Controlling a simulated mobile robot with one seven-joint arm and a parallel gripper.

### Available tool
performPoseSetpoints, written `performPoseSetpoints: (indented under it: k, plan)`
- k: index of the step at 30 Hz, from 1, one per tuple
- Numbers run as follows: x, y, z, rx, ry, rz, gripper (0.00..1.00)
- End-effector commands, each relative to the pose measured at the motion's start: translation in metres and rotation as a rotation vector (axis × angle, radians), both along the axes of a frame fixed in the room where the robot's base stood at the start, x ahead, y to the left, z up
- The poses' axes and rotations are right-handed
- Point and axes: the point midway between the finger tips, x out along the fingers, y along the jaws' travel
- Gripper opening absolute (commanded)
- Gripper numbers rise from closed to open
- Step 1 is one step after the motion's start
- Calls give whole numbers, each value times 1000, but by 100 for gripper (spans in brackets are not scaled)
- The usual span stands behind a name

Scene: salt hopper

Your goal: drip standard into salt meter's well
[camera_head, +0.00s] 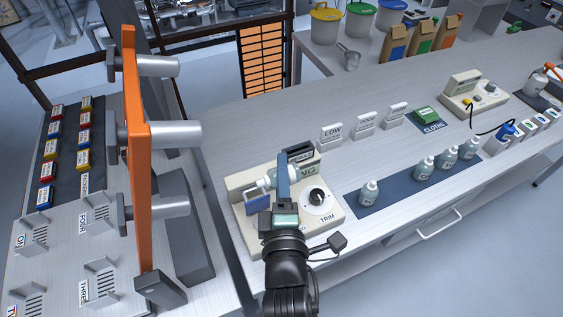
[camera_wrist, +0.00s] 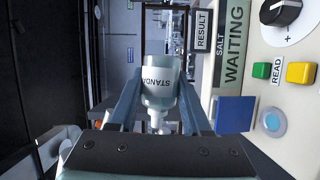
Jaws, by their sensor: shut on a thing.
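My gripper (camera_head: 284,176) is shut on a pale bottle (camera_head: 269,181) with a white label; its label reads "STANDA…" in the wrist view (camera_wrist: 158,82). I hold the bottle above the cream salt meter (camera_head: 249,232), and it looks tipped onto its side. Its white nozzle (camera_wrist: 158,121) is apart from the meter in the wrist view. The meter's display (camera_wrist: 230,45) reads "SALT WAITING". A round light-blue spot, seemingly the well (camera_wrist: 273,122), lies beside a blue square (camera_wrist: 235,114). The fingers partly hide the bottle and meter in the head view.
An orange upright frame (camera_head: 136,150) with grey cylinders stands left. Right of the meter, several small bottles (camera_head: 424,168) stand on or beside a dark blue mat (camera_head: 390,190). White cards (camera_head: 331,135) stand behind.

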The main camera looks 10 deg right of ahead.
Motion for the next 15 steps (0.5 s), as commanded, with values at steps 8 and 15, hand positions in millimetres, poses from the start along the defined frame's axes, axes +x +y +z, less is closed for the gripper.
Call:
performPoseSetpoints:
  k: [8, 15]
  plan:
    - [0, 0, 15, 243, 84, -1, 0]
    - [0, 0, 22, 497, 169, 1, 0]
